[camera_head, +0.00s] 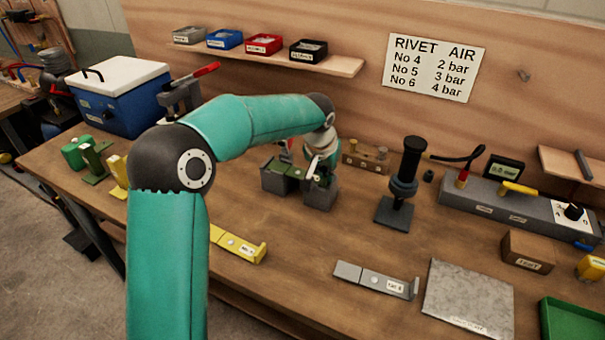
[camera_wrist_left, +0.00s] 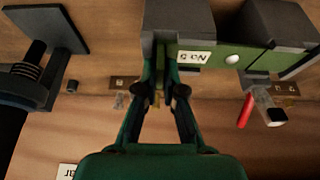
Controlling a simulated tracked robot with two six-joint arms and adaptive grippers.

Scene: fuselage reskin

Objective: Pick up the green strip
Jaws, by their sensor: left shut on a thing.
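The green strip (camera_head: 284,168) lies across two dark grey blocks (camera_head: 319,193) near the middle of the bench. In the left wrist view the strip (camera_wrist_left: 262,62) carries a white label and a round rivet head, and the blocks show along the top edge. My left gripper (camera_head: 315,165) comes from above at the strip's right end. In the left wrist view its fingers (camera_wrist_left: 164,72) are shut on the strip beside the label. I cannot tell whether the strip still touches the blocks. My right gripper is not in view.
A black tool on a stand (camera_head: 401,185) is right of the blocks. A yellow strip (camera_head: 237,244) and a grey strip (camera_head: 375,279) lie in front. A wooden holder (camera_head: 366,157) stands behind. A metal sheet (camera_head: 467,298) lies at front right. Bare bench surrounds the blocks' front.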

